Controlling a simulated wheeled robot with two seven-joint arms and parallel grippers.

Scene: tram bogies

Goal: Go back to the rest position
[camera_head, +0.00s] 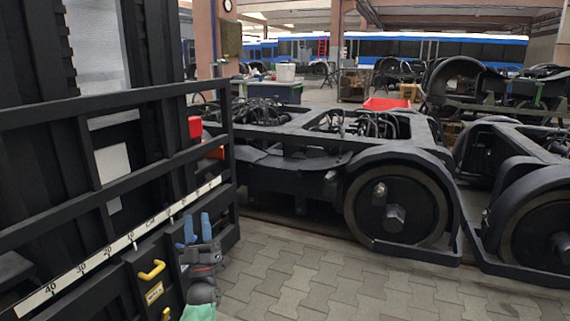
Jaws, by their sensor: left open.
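My left gripper (197,229) shows low in the head view, left of the middle. Its two blue fingers point up and stand apart, with nothing between them. It is in front of the black railing (128,220) with the white number scale, near a yellow handle (152,270). I cannot tell whether it touches the railing. My right gripper is not in view.
A black tram bogie (300,160) with large wheels (397,205) stands ahead, and another bogie (540,200) is at the right. Grey paving (330,285) in front of them is clear. A red tray (386,104) and a blue-white tram (400,48) are farther back.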

